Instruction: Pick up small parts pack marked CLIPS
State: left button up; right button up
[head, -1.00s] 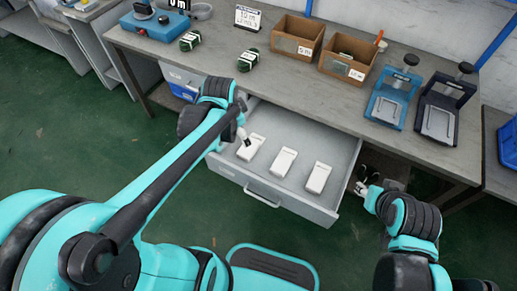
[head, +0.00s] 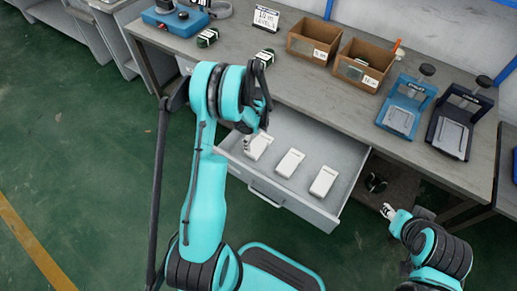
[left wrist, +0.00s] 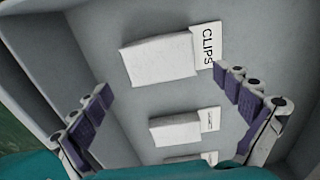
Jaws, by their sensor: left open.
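Three white packs lie in a row in an open grey drawer (head: 283,200). In the left wrist view, the nearest pack (left wrist: 160,61) carries a white label (left wrist: 208,46) reading CLIPS. It appears to be the leftmost pack (head: 260,146) in the head view, where its label is unreadable. My left gripper (left wrist: 163,82) is open and empty, its fingers spread either side, with the CLIPS pack ahead between and beyond the fingertips. In the head view the left gripper (head: 248,143) is at that pack's left end, partly hidden by my arm. My right gripper (head: 388,211) is outside the drawer, right.
Two other packs (head: 290,162) (head: 323,181) lie right of the first. The bench top (head: 340,105) above bears two cardboard bins (head: 314,40) (head: 363,66), a blue fixture (head: 404,106) and a dark fixture (head: 455,122).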

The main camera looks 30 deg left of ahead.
aim_at(256, 146)
pick_arm(q)
notch_tip(256, 146, down, 5)
jog(key=b, duration=0.2)
jog(key=shift+r+b, duration=0.1)
jog(key=shift+b, duration=0.25)
jog(key=shift+a+f, duration=0.1)
jog(key=shift+f, duration=0.3)
jog(key=shift+r, duration=0.1)
jog(key=shift+c, duration=0.6)
jog(key=c, duration=1)
jog(key=shift+r, duration=0.1)
